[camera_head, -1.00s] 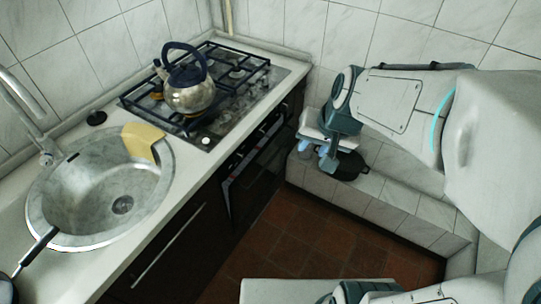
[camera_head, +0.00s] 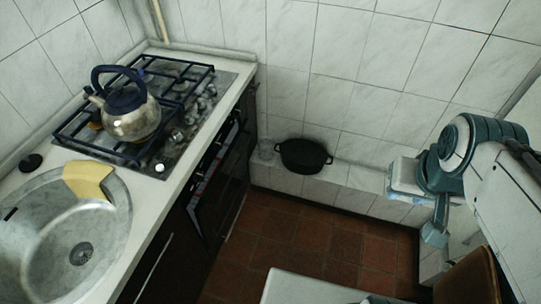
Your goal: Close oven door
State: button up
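The oven (camera_head: 212,172) is built into the dark cabinet front under the gas hob. Its dark front is seen at a steep angle. A light-edged strip and a gap show along its near side, and I cannot tell how far the door stands open. My gripper (camera_head: 434,236) is at the right, well apart from the oven, in front of the tiled wall. It is seen from behind and side on, so its finger opening is unclear. Nothing shows held in it.
A kettle (camera_head: 131,116) stands on the gas hob (camera_head: 184,123). A sink (camera_head: 90,225) with a yellow cloth or sponge (camera_head: 88,181) is at left. A black pot (camera_head: 303,157) sits on the tiled ledge. A pale surface (camera_head: 300,289) is at bottom. Brown floor between is clear.

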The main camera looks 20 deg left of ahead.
aim_at(218, 216)
jog(key=z, duration=0.2)
jog(key=k, duration=0.4)
jog(key=u, duration=1.35)
jog(key=i, duration=1)
